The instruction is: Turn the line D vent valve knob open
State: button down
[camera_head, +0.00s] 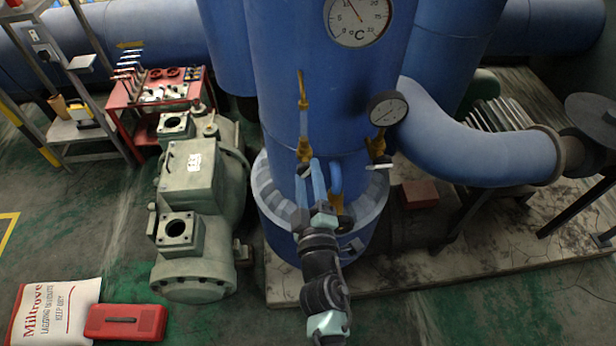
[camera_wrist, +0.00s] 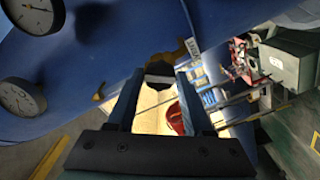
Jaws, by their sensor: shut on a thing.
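The tall blue vessel (camera_head: 290,80) carries brass fittings and valves. My gripper (camera_head: 309,175) reaches up to its front, below a brass fitting (camera_head: 304,150) with a sight tube. In the wrist view, a dark round knob (camera_wrist: 159,71) sits at the fingertips of my gripper (camera_wrist: 160,82), which is shut on it. Brass and a small white tag (camera_wrist: 192,47) show beside the knob; I cannot read the tag, so the line letter is unclear. In the head view the knob is hidden by my fingers.
A pressure gauge (camera_head: 387,109) on a brass valve and a white lever (camera_head: 380,167) stand close right of my gripper. A thermometer dial (camera_head: 357,18) is above. A green compressor (camera_head: 196,190) stands left, with a red tool cart (camera_head: 155,90) behind it.

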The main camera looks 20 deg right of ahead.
jog(key=n, duration=0.2)
jog(key=shift+n, duration=0.3)
jog(key=n, duration=0.3)
jog(key=shift+c, duration=2.1)
grip_release()
jog(key=shift+n, duration=0.3)
jog(key=b+v, duration=0.1)
jog(key=v, duration=0.6)
jog(key=shift+b, duration=0.35)
